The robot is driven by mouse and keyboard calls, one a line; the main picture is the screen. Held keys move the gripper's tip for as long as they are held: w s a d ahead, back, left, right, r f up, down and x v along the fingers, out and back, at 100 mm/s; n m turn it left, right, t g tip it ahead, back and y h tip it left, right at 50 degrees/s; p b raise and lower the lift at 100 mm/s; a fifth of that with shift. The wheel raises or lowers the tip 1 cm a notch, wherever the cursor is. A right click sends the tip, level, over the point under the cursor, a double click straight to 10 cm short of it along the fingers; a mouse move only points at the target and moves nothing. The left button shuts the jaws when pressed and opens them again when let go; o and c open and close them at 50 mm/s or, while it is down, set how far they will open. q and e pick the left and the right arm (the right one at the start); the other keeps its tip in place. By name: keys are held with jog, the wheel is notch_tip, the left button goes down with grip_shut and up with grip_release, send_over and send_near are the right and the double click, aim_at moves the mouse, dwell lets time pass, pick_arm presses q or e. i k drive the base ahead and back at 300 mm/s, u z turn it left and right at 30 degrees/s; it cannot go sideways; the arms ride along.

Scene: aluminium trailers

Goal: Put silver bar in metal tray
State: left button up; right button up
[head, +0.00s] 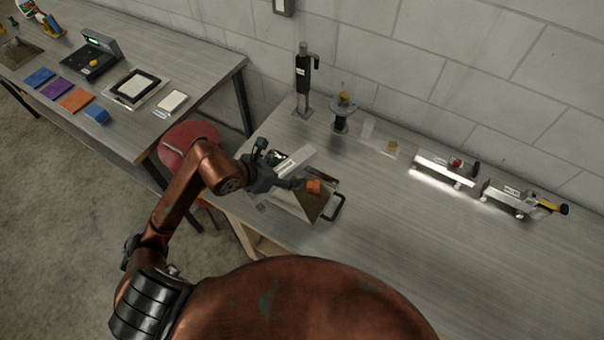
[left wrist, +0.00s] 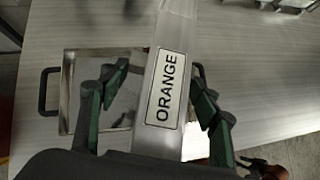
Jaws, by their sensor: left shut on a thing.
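The silver bar (left wrist: 168,95) is a long metallic piece with a white label reading "ORANGE". In the left wrist view it runs between the fingers of my left gripper (left wrist: 155,95), which is shut on it. In the head view my left gripper (head: 285,172) is over the metal tray, and the pale bar (head: 292,163) shows beside it. The metal tray (head: 318,206) is shallow with black handles; it lies beneath the bar in the left wrist view (left wrist: 70,75), partly hidden by bar and fingers. Any contact between bar and tray cannot be told. My right gripper is not in view.
A small orange block (head: 313,186) shows over the tray area. A black-and-silver stand (head: 303,80) and a round-topped fixture (head: 341,112) stand behind. Metal devices (head: 445,170) line the wall. The right bench (head: 430,255) is largely clear. A red stool (head: 188,145) stands between the benches.

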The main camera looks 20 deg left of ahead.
aim_at(291, 199)
jog(key=z, duration=2.55)
jog(key=k, duration=1.3)
jog(key=u, duration=1.6)
jog(key=i, duration=0.55)
jog(key=u, duration=0.05)
